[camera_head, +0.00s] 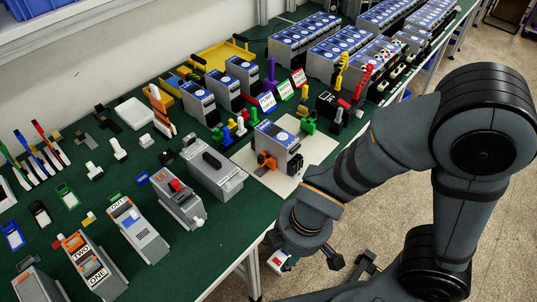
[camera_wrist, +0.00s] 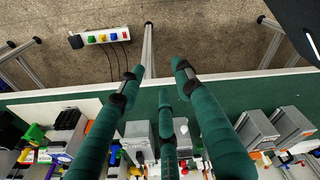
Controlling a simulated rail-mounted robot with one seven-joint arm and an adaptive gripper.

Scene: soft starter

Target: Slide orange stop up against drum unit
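The orange stop (camera_head: 265,160) sits on a pale square plate (camera_head: 252,163) on the green table in the head view. It is at the left front of a grey box-shaped unit with a blue label (camera_head: 281,140), which seems to be the drum unit. Whether the two touch cannot be told. My gripper (camera_head: 351,262) is off the table's front edge, to the right of and below the plate in the picture. In the wrist view, its three teal fingers (camera_wrist: 157,80) are spread and empty.
Grey modules (camera_head: 216,174) stand left of the plate, and small coloured figures (camera_head: 238,126) behind it. Several blue-topped units (camera_head: 340,47) fill the back right. The wrist view shows the table edge (camera_wrist: 75,100) and a power strip (camera_wrist: 105,37) on the floor.

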